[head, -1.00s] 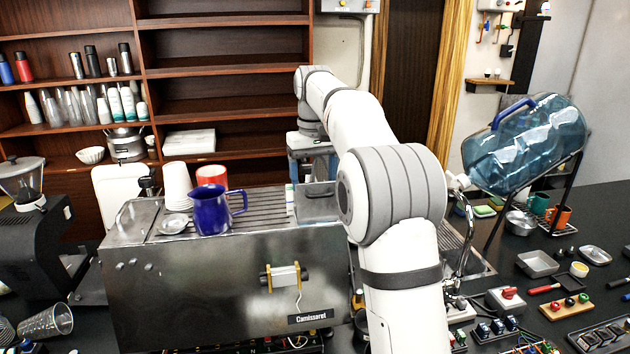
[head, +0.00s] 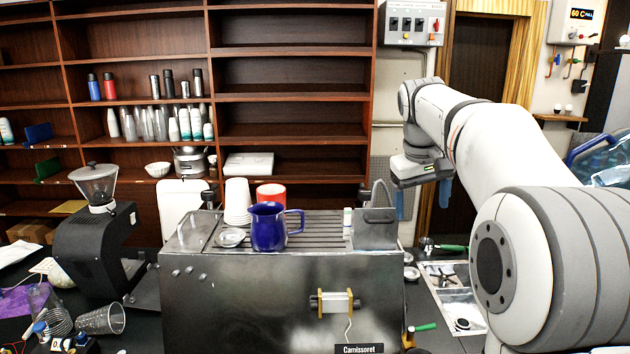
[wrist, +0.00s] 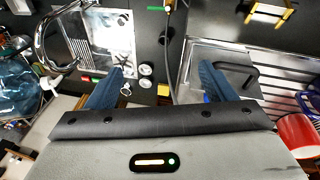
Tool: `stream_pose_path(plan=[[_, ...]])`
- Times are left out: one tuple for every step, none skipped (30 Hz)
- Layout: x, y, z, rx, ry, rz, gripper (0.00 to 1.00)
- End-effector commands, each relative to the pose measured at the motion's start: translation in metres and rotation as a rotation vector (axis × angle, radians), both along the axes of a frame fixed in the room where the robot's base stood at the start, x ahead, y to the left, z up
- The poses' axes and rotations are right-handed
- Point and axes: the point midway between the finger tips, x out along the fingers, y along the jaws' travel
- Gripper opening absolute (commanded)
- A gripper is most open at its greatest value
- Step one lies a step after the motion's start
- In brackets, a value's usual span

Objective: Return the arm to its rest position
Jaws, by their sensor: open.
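My white arm reaches across the right of the head view, bent at a large grey joint. My gripper (head: 422,196) hangs at its end, right of the coffee machine (head: 280,295) and beyond the metal box on its top. In the wrist view my gripper (wrist: 160,85) has its two blue fingers wide apart with nothing between them. The dark counter (wrist: 155,50) shows below the gap, with a hose running through it. The right finger lies in front of the metal box (wrist: 245,65); the left is near a white tray (wrist: 110,40).
A blue pitcher (head: 268,227), a red cup (head: 270,193) and stacked white cups (head: 237,200) stand on the machine. A black grinder (head: 95,240) stands at left. A blue water bottle (head: 600,155) is at the right edge. Shelves (head: 290,70) fill the back.

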Motion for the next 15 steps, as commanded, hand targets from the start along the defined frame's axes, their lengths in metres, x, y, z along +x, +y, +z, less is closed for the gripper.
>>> stream_pose_path(plan=[[-0.015, 0.004, -0.01, 0.007, -0.008, 0.0, 0.77], [-0.023, 0.007, -0.015, 0.012, -0.013, -0.002, 0.77], [-0.034, 0.011, -0.023, 0.021, -0.02, -0.004, 0.77], [-0.044, 0.014, -0.029, 0.028, -0.025, -0.007, 0.77], [-0.054, 0.018, -0.037, 0.035, -0.031, -0.009, 0.77], [-0.069, 0.023, -0.048, 0.047, -0.04, -0.012, 0.77], [-0.081, 0.026, -0.057, 0.057, -0.048, -0.016, 0.77], [-0.093, 0.03, -0.067, 0.067, -0.055, -0.02, 0.77], [-0.109, 0.034, -0.081, 0.078, -0.063, -0.026, 0.77], [-0.122, 0.038, -0.092, 0.087, -0.069, -0.032, 0.77], [-0.134, 0.041, -0.102, 0.097, -0.074, -0.037, 0.77], [-0.15, 0.045, -0.118, 0.11, -0.083, -0.044, 0.77], [-0.162, 0.048, -0.129, 0.118, -0.089, -0.049, 0.77], [-0.175, 0.051, -0.141, 0.127, -0.096, -0.055, 0.77], [-0.19, 0.054, -0.157, 0.14, -0.102, -0.063, 0.77]])
